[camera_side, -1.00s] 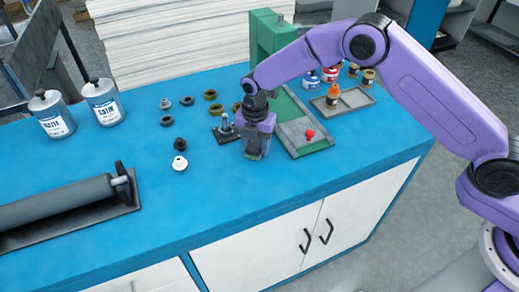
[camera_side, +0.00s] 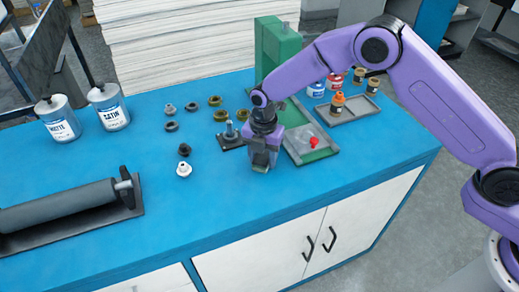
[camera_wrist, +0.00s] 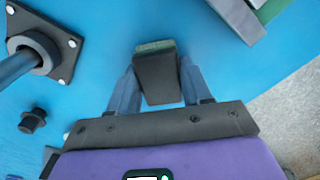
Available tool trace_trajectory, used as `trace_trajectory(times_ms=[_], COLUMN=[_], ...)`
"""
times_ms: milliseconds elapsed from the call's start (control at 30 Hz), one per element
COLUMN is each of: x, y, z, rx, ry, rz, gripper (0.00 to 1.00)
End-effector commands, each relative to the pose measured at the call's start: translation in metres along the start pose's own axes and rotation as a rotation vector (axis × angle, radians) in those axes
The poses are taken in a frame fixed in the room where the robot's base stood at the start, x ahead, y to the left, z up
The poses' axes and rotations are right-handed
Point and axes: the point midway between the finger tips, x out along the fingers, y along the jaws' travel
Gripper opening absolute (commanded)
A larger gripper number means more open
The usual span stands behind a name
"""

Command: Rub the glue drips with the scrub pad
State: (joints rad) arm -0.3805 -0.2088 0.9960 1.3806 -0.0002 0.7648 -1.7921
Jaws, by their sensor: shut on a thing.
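My gripper (camera_side: 262,158) is low over the front middle of the blue bench and points down. In the wrist view, my gripper (camera_wrist: 156,88) is shut on the scrub pad (camera_wrist: 157,75), a dark grey tapered block with a green layer at its far end. In the side view the pad (camera_side: 260,166) shows only as a small dark piece at the fingertips. I cannot tell whether it touches the bench. No glue drips can be made out in either view; the pad and gripper hide the bench beneath them.
A dark base with an upright post (camera_side: 231,131) stands close left of my gripper. Rings and caps lie to the left, a roller (camera_side: 70,204) at far left. The bench front (camera_side: 215,215) is clear.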

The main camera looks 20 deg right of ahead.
Motion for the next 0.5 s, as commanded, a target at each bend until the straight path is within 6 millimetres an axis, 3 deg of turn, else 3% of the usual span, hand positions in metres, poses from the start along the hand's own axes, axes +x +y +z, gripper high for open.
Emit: trace_trajectory(times_ms=[300, 500], x=[0.0, -0.027], y=[-0.021, -0.019], z=[-0.021, -0.02], rx=[0.0, 0.001], ry=[0.001, 0.0], rz=[-0.003, 0.001], gripper=[0.2, 0.2])
